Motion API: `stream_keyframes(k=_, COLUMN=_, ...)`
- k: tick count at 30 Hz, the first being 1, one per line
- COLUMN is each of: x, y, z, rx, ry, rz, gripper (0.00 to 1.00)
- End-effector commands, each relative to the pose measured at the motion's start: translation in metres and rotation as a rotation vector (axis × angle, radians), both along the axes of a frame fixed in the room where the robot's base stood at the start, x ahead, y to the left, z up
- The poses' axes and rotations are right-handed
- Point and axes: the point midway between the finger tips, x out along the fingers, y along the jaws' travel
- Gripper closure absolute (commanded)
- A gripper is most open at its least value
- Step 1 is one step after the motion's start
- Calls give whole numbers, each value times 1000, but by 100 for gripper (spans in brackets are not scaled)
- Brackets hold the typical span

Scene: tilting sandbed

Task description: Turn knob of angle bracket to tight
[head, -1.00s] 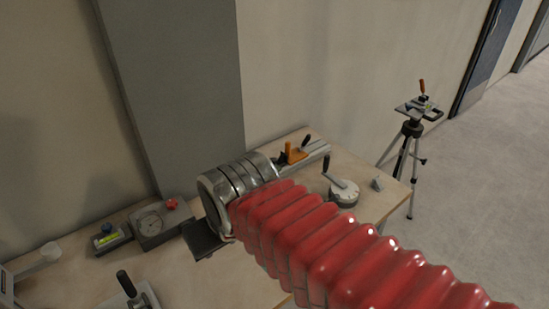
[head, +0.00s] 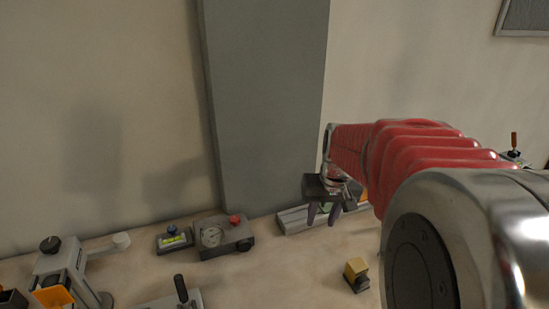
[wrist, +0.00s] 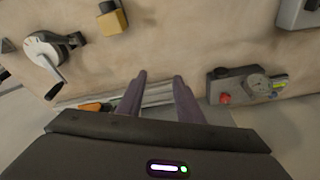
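My gripper (head: 323,213) points down with its two dark fingers apart and nothing between them. In the wrist view my gripper (wrist: 162,80) is over a grey slotted rail (wrist: 155,99) at the back of the bench. An orange part (wrist: 95,107) sits on the rail, left of the fingers in the wrist view and partly hidden by the gripper body. In the head view my arm covers most of that end of the rail (head: 292,219). I cannot tell for sure which part is the angle bracket, and its knob is not clearly seen.
A dial box (head: 222,236) with a red knob stands beside the rail, near a small level (head: 174,240). A yellow block (head: 356,272) is on the bench front. A crank disc (wrist: 48,50) shows in the wrist view. A grey clamp stand (head: 62,268) is far left.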

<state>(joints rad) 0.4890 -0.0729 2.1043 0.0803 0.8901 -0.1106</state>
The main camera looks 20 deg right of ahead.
Motion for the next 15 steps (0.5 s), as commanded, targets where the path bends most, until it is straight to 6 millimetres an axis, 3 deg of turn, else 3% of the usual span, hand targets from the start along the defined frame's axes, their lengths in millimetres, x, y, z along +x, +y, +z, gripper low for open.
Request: stream_keyframes(k=15, x=63, y=-136, z=-34, rx=20, ry=-20, rz=-42, gripper=67)
